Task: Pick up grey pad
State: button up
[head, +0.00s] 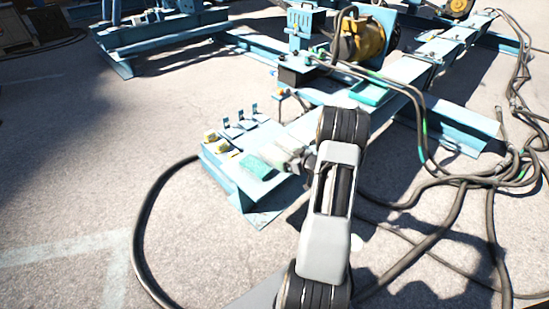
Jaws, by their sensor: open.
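My arm reaches up from the bottom of the head view, and my gripper (279,158) is open over the near end of the blue steel frame (236,187). A flat green pad (257,168) lies on that end, just left of and below my gripper in the picture. I cannot make out a clearly grey pad; my gripper and arm hide part of the frame's top. I cannot tell whether the jaws touch anything.
Yellow knobs (212,137) and small upright levers (240,117) stand beside the green pad. Another green block (369,92) sits farther along the frame. A yellow motor (363,40) is behind. Black cables (432,184) loop across the ground at right; the left ground is mostly clear.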

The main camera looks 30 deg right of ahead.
aim_at(279, 156)
jog(key=b+x, duration=0.2)
jog(key=x, duration=0.2)
jog(key=shift+f, duration=0.2)
jog(key=shift+w+a+f, duration=0.1)
jog(key=shift+w+f, duration=0.05)
jog(key=shift+w, duration=0.35)
jog(key=c, duration=0.9)
